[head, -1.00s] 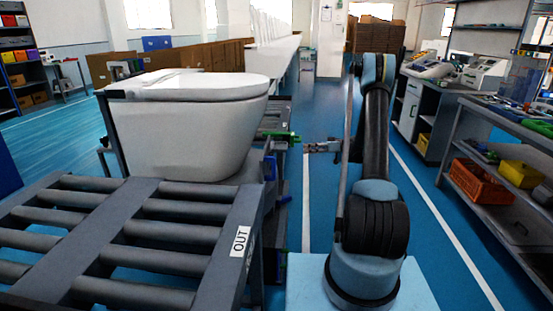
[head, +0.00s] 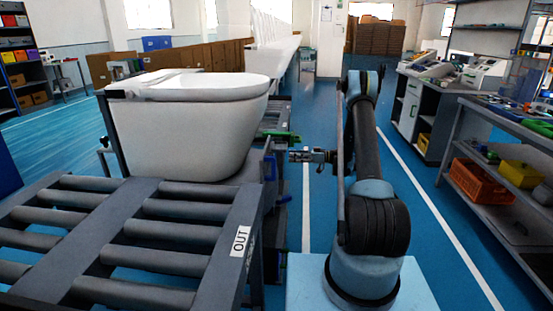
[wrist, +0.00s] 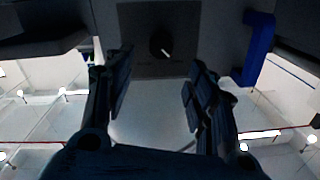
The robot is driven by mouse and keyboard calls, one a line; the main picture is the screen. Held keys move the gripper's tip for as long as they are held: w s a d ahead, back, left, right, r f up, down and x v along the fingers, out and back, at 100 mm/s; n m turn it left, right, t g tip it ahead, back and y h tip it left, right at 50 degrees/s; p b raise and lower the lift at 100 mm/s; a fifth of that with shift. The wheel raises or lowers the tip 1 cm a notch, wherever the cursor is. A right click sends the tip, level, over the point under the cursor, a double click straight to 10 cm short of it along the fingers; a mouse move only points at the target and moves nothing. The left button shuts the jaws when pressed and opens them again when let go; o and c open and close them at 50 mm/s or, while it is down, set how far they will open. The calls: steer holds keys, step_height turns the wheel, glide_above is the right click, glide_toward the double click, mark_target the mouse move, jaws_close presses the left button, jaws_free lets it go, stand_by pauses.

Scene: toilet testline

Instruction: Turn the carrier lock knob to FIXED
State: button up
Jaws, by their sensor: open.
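The lock knob (wrist: 161,47) is a small round black knob with a white pointer mark, on a dark square plate (wrist: 135,67) in the wrist view. The pointer aims toward the lower right of that picture. Any lettering on the plate is too dark to read. My gripper (wrist: 160,72) is open, with one finger on each side of the picture below the knob, and nothing is between the fingers. In the head view my gripper (head: 297,156) points left at the side of the carrier under the toilet (head: 185,125). The knob cannot be made out there.
A blue handle (wrist: 258,48) sticks out right of the plate in the wrist view. A green part (head: 284,136) juts from the carrier side near my gripper. The roller conveyor (head: 232,215) stands at front left. Shelving (head: 500,205) stands right, across open floor.

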steer(key=a, duration=0.9)
steer(key=c, duration=1.1)
